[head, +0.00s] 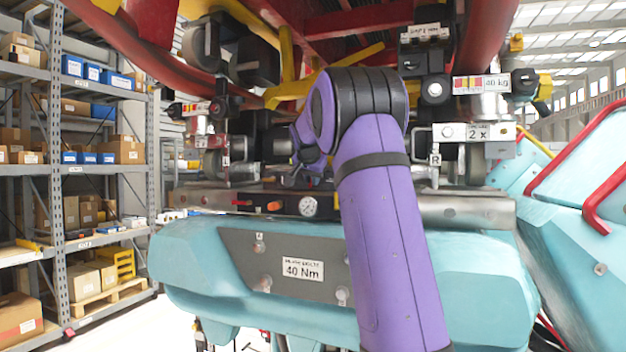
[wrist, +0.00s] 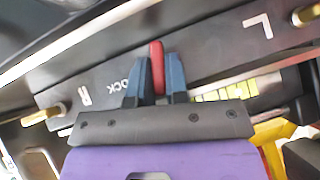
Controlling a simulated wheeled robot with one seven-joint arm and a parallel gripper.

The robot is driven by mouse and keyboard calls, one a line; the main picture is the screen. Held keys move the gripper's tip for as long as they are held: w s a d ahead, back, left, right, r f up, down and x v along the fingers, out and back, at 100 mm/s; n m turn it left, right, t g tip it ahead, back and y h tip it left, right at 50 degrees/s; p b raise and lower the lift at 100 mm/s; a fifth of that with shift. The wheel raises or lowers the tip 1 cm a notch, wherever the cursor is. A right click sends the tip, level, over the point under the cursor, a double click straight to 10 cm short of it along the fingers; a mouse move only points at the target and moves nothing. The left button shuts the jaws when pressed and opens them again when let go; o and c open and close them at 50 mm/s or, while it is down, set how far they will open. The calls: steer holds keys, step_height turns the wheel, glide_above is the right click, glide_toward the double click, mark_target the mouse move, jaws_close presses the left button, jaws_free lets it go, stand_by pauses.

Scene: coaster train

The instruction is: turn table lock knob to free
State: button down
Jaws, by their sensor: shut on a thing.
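In the wrist view a red knob (wrist: 156,52) stands out from a dark panel (wrist: 205,62). The white word LOCK is printed on the panel left of the knob. My gripper (wrist: 159,80) has its two blue-grey fingers closed on either side of the red knob.
The panel carries the letters R and L, with brass pins (wrist: 45,114) near its end. In the head view a gauge (head: 308,206) sits on the crossbeam above a turquoise body (head: 455,265). Red rails and wheel assemblies crowd around my arm. Shelving (head: 62,150) stands left.

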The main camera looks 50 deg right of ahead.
steer(key=shift+w+a+n+g, duration=0.15)
steer(key=shift+n+g, duration=0.35)
steer(key=shift+g, duration=0.4)
steer(key=shift+h, duration=0.3)
steer(key=c, duration=1.2)
jaws_free()
steer(key=shift+o, duration=0.2)
steer(key=v, duration=1)
steer(key=shift+a+r, duration=0.2)
steer(key=shift+r, duration=0.1)
